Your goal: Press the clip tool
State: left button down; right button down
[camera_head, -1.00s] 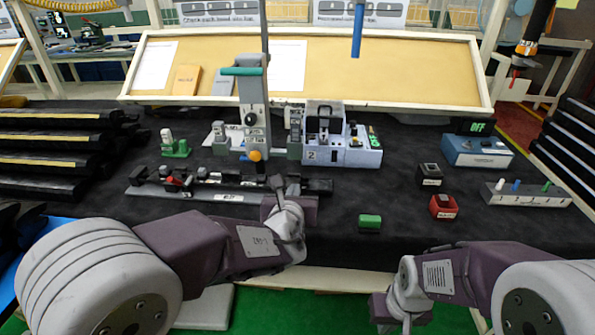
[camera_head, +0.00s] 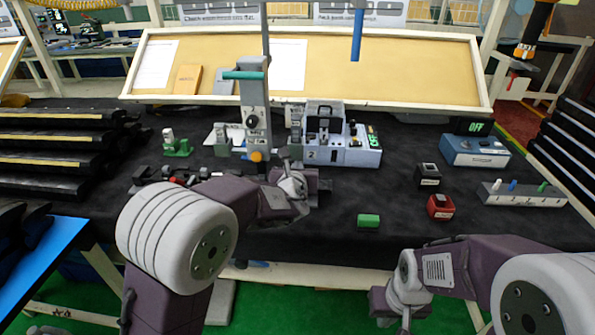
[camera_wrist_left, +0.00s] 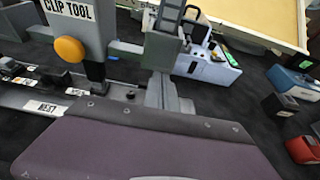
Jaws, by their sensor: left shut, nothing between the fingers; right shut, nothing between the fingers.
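The clip tool (camera_head: 255,112) is a tall grey upright press with a teal handle (camera_head: 244,75) near its top and an orange knob (camera_head: 256,156) low on its front. Its label and knob also show at the upper left of the left wrist view (camera_wrist_left: 72,14). My left gripper (camera_head: 285,158) is shut and empty, just right of the tool's lower part and below the handle. A gap shows between gripper and tool in the wrist view. My right gripper (camera_head: 405,318) is shut, low at the front edge.
A grey-blue machine (camera_head: 340,145) marked 2 stands right of the tool. A green clip stand (camera_head: 177,144) is left. A green block (camera_head: 369,220), black box (camera_head: 428,175), red box (camera_head: 440,207) and blue OFF unit (camera_head: 475,150) are right.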

pick_arm(q)
jog(key=shift+w, duration=0.1)
notch_tip(320, 180, up, 22)
jog(key=p, duration=1.5)
jog(key=shift+p, duration=0.4)
jog(key=shift+r, duration=0.15)
notch_tip(320, 180, down, 5)
jog(key=b, duration=0.5)
jog(key=p+v, duration=0.1)
jog(key=v, duration=0.9)
